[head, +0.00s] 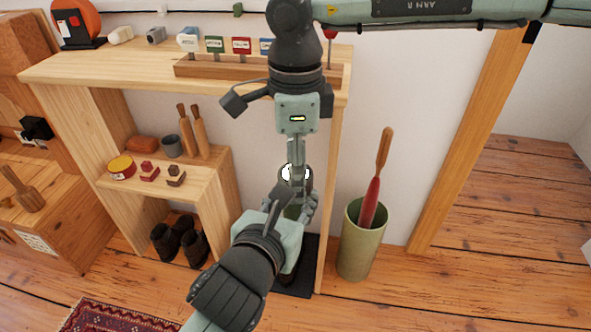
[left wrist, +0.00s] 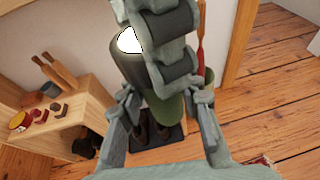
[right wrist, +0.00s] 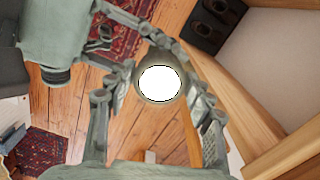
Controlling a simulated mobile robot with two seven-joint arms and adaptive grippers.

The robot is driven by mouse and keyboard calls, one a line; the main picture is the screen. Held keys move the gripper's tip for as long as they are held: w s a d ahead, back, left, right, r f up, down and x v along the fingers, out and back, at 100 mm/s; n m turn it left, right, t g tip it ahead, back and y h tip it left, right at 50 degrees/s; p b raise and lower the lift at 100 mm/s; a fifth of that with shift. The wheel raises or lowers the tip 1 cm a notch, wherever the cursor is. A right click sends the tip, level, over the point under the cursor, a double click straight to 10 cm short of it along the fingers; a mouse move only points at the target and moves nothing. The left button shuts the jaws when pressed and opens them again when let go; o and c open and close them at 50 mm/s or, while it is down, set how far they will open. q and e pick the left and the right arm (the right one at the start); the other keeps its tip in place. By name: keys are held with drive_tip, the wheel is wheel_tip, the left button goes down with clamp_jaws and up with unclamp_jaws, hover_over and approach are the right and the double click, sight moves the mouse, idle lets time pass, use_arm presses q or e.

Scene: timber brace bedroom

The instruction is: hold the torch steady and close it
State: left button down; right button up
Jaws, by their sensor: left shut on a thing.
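The torch (head: 308,176) is held lens up, with its bright white lens showing. In the left wrist view its dark head and green body (left wrist: 170,110) show, partly hidden by my right gripper. My left gripper (head: 298,208) is shut on the torch body from below left. My right gripper (head: 297,165) comes down from above to the torch head. In the right wrist view the lit lens (right wrist: 160,83) faces the camera, between the spread fingers of my right gripper (right wrist: 162,95). Whether those fingers touch the head is unclear.
A wooden shelf unit (head: 215,165) stands to the left, with small signs along its top. A dark mat (head: 300,280) lies below. Wooden floor is free at right.

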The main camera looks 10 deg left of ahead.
drive_tip(key=o, duration=0.3)
wheel_tip(320, 180, up, 12)
idle(0.6)
idle(0.5)
